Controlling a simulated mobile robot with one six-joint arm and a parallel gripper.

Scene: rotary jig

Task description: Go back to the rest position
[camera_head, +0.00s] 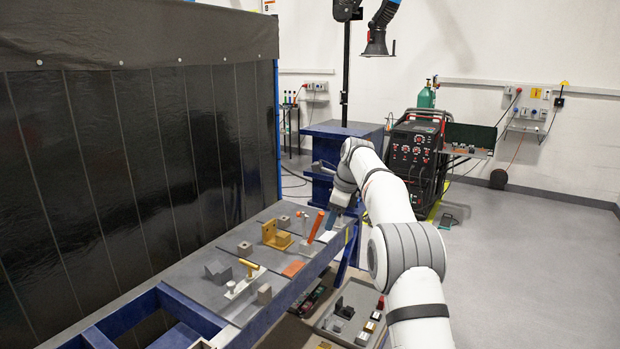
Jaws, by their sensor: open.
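My white and grey arm reaches in from the bottom right of the head camera view. My gripper (331,220) points down over the far right part of the blue bench (207,318), near a clamp with an orange handle (315,228). It is small and partly hidden by my wrist, and nothing shows held in it. It is open. I cannot tell whether it touches anything.
A yellow bracket (276,236), a yellow-handled clamp (249,268), an orange plate (292,269) and several grey blocks lie on the bench. A tray of parts (330,322) sits below it. A black welding curtain (140,150) closes off the left. Floor at right is clear.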

